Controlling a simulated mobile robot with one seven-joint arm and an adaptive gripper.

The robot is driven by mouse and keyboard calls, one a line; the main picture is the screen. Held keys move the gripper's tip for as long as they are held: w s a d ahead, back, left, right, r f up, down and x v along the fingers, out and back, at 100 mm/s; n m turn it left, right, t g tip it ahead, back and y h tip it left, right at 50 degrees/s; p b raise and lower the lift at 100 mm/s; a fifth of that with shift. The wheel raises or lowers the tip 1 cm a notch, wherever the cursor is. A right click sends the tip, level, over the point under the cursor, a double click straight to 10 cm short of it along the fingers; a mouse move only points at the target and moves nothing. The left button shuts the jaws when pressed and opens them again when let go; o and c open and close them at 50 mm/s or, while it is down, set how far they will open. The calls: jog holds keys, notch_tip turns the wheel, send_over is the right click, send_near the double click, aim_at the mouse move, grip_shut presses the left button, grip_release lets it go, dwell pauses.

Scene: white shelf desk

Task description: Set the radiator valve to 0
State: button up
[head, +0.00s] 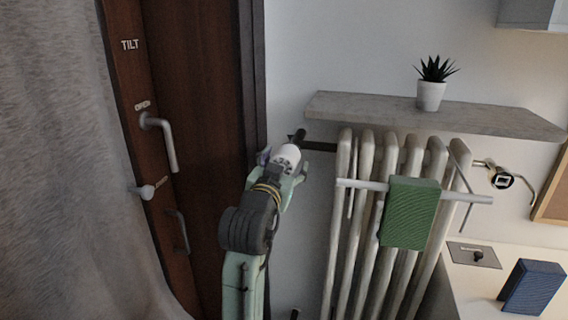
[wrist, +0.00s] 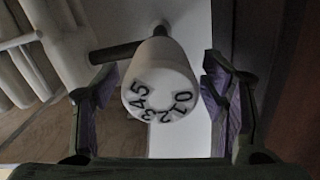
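The radiator valve (wrist: 160,80) is a white round knob with the digits 0 to 5 on its end face. In the wrist view it sits between my two fingers, with the 0 and 1 at the lower right of the face and the 5 at the upper left. In the head view the valve (head: 288,153) is on a dark pipe left of the radiator (head: 345,210). My gripper (wrist: 158,100) is open, with purple-padded fingers on either side of the knob and a visible gap on each side. The gripper also shows in the head view (head: 285,165), close around the valve.
A stone shelf (head: 340,108) with a potted plant (head: 431,95) is above the radiator. A green cloth (head: 409,213) hangs on the radiator's rail. A brown door (head: 190,60) with handles stands at the left, close to my arm.

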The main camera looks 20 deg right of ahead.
jog(key=c, duration=1.1)
jog(key=shift+o, duration=0.2)
jog(key=shift+m, duration=0.4)
jog(key=m+b, duration=0.2)
jog(key=m, duration=0.1)
jog(key=shift+a+f+m, duration=0.1)
jog(key=shift+m, duration=0.2)
jog(key=m+b, duration=0.2)
jog(key=m, duration=0.2)
jog(key=shift+m+b, duration=0.3)
jog(key=m+b, duration=0.2)
jog(key=m, duration=0.2)
jog(key=shift+m+b, duration=1.3)
jog(key=shift+m, duration=1.2)
